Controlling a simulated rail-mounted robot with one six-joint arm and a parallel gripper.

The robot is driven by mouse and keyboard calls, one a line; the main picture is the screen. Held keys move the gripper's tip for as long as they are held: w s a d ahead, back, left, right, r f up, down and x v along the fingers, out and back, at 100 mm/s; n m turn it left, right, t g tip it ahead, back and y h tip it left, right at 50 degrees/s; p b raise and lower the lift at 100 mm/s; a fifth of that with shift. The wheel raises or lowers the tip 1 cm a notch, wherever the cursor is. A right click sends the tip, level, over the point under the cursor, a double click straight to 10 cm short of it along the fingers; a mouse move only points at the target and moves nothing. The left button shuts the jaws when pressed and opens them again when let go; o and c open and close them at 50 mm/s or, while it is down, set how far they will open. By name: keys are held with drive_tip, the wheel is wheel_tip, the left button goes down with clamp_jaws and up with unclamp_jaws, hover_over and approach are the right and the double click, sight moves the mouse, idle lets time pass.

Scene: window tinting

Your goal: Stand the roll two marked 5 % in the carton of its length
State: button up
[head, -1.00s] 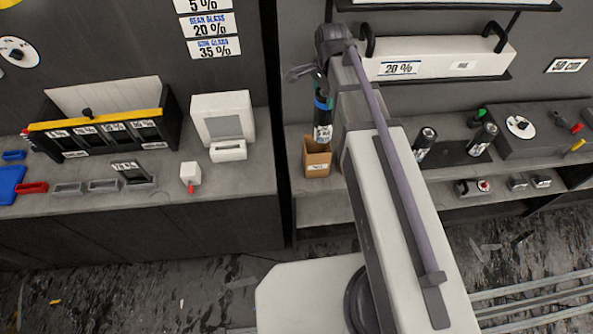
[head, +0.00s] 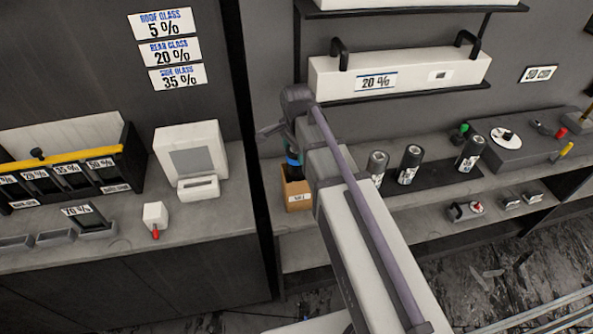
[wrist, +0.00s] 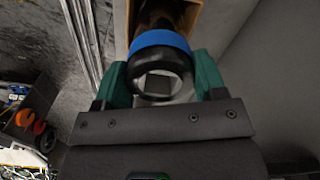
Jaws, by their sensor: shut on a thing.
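My gripper (wrist: 162,78) has its green fingers shut on either side of a dark roll (wrist: 160,58) with a blue band at its near end. The same roll shows in the head view (head: 293,169), upright below the wrist, its lower part hidden by the carton. The open brown carton (head: 298,200) stands on the shelf with a white label on its front. In the wrist view the carton's edge (wrist: 192,16) shows behind the roll. The roll's lower end appears inside the carton; whether it touches the bottom is hidden. No mark on the held roll is readable.
Several dark rolls (head: 410,164) stand right of my arm near a dark mat (head: 440,178). A long white box (head: 420,75) marked 20 % is above them. Left are a white device (head: 190,160) and a sorting rack (head: 125,165). Signs (head: 166,50) hang on the wall.

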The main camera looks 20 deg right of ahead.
sight(294, 170)
wheel_tip(294, 170, down, 4)
drive_tip(key=b, duration=0.4)
drive_tip(key=shift+f+b, duration=0.25)
drive_tip(key=shift+b, duration=0.05)
drive_tip(key=o, duration=1.6)
